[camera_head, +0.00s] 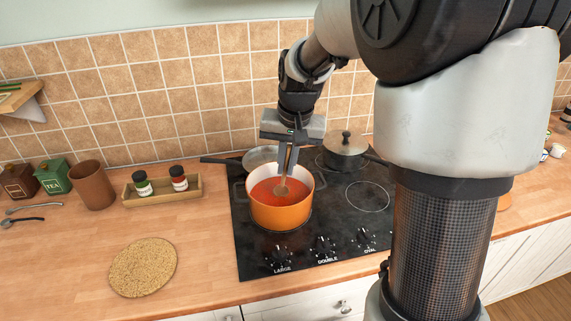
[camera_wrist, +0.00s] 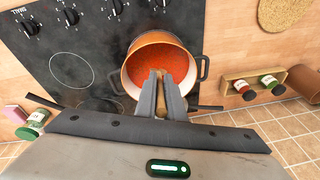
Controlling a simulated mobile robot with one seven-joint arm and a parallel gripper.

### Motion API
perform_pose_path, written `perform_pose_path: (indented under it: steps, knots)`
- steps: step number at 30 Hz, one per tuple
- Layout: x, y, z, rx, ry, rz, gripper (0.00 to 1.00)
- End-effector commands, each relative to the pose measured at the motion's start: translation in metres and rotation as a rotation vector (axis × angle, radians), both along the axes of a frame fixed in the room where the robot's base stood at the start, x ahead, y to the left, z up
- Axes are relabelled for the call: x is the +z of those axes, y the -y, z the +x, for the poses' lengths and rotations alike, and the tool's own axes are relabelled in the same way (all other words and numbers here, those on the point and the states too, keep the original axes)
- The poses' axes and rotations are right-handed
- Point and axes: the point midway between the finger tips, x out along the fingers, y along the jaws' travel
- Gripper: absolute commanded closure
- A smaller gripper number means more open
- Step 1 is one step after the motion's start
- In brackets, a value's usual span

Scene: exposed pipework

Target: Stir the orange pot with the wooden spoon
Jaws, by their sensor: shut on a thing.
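The orange pot (camera_head: 281,212) stands on the black stove top and holds a red-orange liquid. It also shows in the wrist view (camera_wrist: 196,55), open at the top with dark side handles. My gripper (camera_head: 287,172) is over the pot, pointing down, its fingers shut on the wooden spoon (camera_head: 281,189). In the wrist view the spoon (camera_wrist: 162,103) shows between the fingers, over the pot's near side. The spoon's lower end reaches toward the liquid; most of the spoon is hidden by the fingers.
A lidded grey pot (camera_head: 345,152) and a pan (camera_head: 262,157) stand behind the orange pot. A wooden tray (camera_head: 160,196) with two spice jars, a brown cup (camera_head: 93,186) and a round cork mat (camera_head: 142,267) are on the left. The tiled wall is close behind.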

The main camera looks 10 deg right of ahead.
Motion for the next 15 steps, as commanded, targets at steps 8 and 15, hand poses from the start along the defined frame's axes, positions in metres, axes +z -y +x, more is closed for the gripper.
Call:
perform_pose_path:
  steps: [8, 15]
  knots:
    - [0.024, 0.0, -0.009, 0.0, 0.0, 0.0, 1.0]
    - [0.041, 0.0, -0.017, 0.0, 0.0, 0.0, 1.0]
